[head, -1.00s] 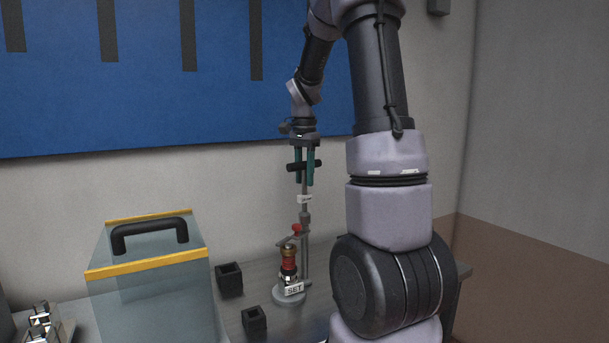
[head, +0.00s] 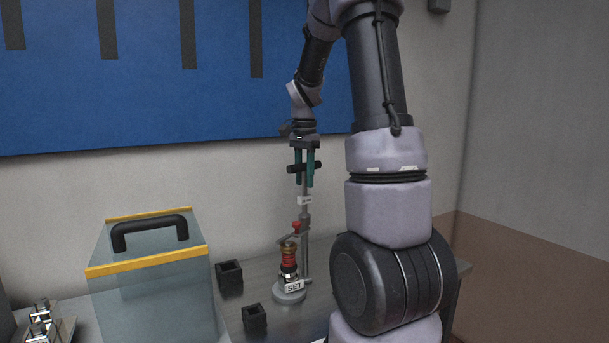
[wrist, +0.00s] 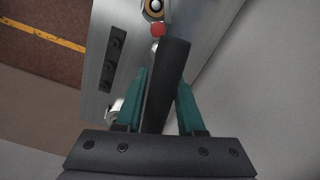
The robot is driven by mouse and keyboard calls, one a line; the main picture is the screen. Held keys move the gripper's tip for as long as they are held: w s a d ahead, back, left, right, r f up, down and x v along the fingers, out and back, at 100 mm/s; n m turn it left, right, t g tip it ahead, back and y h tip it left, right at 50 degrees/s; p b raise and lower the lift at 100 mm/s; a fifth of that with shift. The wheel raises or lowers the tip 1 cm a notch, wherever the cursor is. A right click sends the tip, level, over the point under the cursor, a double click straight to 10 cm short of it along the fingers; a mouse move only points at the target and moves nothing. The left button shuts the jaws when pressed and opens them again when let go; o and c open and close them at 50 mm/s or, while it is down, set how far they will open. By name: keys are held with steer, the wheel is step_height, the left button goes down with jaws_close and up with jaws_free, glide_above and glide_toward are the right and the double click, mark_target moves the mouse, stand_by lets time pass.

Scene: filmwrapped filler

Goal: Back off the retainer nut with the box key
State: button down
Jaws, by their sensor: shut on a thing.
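My gripper (head: 304,184) has its teal fingers shut on the black handle of the box key (head: 293,168), above the stand; the handle also shows between the fingers in the wrist view (wrist: 172,72). A grey shaft with a white tag (head: 304,201) hangs below the fingers, in line with the stand's post. I cannot tell where the key's lower end is. The stand (head: 306,262) carries a red and brass fitting (head: 289,259) with a "SET" label and a red knob (head: 296,226). The fitting shows at the wrist view's top edge (wrist: 153,9). I cannot make out the retainer nut separately.
A clear box with yellow edges and a black handle (head: 150,233) stands left of the stand. Metal parts (head: 42,320) lie at far left. A wall is close behind; the bench ends at right.

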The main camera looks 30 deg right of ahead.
steer(key=shift+f, duration=0.55)
steer(key=shift+n, duration=1.7)
steer(key=shift+n, duration=1.6)
steer(key=shift+n, duration=1.6)
